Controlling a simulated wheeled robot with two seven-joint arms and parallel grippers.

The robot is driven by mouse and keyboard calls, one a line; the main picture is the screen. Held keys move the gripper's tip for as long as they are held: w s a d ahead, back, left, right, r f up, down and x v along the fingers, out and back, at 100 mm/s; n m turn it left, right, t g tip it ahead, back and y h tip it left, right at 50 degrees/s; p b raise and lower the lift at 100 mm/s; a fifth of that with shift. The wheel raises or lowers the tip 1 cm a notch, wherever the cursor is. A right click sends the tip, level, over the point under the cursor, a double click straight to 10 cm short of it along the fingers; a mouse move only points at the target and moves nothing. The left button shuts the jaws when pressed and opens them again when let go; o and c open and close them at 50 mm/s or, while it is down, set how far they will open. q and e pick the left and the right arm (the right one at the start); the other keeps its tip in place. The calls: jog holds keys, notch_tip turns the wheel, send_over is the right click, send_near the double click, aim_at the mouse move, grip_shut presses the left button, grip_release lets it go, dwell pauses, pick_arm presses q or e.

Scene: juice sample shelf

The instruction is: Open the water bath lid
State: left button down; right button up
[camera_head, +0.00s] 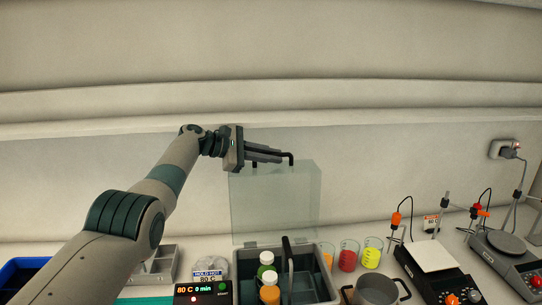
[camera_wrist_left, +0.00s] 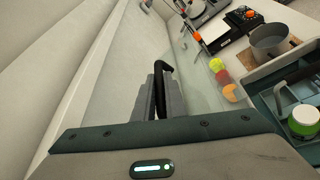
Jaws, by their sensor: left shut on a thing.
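The water bath (camera_head: 332,287) is a grey tub at the bottom middle of the head view. Its clear lid (camera_head: 275,205) stands about upright at the bath's back edge, so the tub is uncovered. My left gripper (camera_head: 279,157) is at the lid's top edge, shut on the black lid handle (camera_head: 291,158). In the left wrist view the handle (camera_wrist_left: 165,70) rises between the two grey fingers (camera_wrist_left: 158,95). My right gripper is not in view.
Beakers of coloured juice (camera_head: 348,256) stand right of the bath, with a grey pot (camera_head: 375,291) in front. Hot plates (camera_head: 436,257) with probe stands are farther right. A display reading 80 C (camera_head: 203,291) is at the bath's front left. The wall is close behind.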

pick_arm(q)
jog(key=c, duration=2.1)
grip_release()
jog(key=shift+w+f, duration=0.15)
jog(key=shift+w, duration=0.15)
jog(key=shift+s, duration=0.15)
jog(key=shift+a, duration=0.15)
